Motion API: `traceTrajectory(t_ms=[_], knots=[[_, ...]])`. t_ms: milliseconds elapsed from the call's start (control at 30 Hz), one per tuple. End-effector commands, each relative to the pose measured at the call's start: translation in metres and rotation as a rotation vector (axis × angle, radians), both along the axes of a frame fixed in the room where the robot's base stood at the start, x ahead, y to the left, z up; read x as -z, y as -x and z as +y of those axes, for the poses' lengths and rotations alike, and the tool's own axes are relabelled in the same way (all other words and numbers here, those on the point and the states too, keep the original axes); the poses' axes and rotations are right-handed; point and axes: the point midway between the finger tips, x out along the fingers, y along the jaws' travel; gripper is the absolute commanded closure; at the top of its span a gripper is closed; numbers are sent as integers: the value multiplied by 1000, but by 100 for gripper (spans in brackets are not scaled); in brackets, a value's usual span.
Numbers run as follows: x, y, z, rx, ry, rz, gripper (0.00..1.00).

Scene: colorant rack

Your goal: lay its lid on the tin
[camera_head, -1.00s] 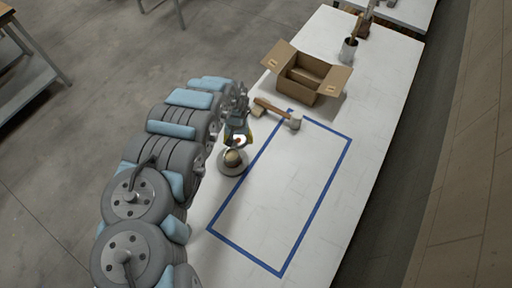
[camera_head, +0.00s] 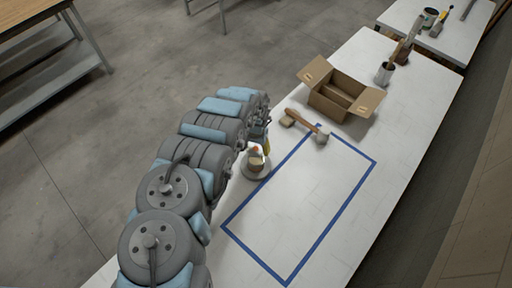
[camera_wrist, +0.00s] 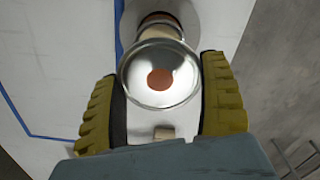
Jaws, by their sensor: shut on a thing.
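The lid (camera_wrist: 160,78) is a shiny silver disc with an orange-brown spot at its middle. My gripper (camera_wrist: 162,100) has its yellow fingers on both sides of the lid and is shut on it. In the head view my gripper (camera_head: 262,140) is small and partly hidden by my arm. The tin (camera_head: 256,163) stands upright on the white table, with the lid over it. In the wrist view the tin (camera_wrist: 160,28) shows as a cream band past the lid's rim. The lid hides most of its top, and I cannot tell whether they touch.
A round grey plate (camera_head: 258,174) lies under the tin. Blue tape (camera_head: 325,236) outlines a clear rectangle on the table (camera_head: 300,195). A wooden-handled mallet (camera_head: 305,127), an open cardboard box (camera_head: 341,95) and a can with brushes (camera_head: 384,73) stand farther back.

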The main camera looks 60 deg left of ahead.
Motion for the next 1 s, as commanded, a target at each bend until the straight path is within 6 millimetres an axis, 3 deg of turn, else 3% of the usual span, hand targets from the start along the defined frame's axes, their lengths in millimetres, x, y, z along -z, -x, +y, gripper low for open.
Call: traceTrajectory(t_ms=[600,1000], knots=[[50,0,-2,1,4,2,36],[58,0,-1,0,1,1,36]])
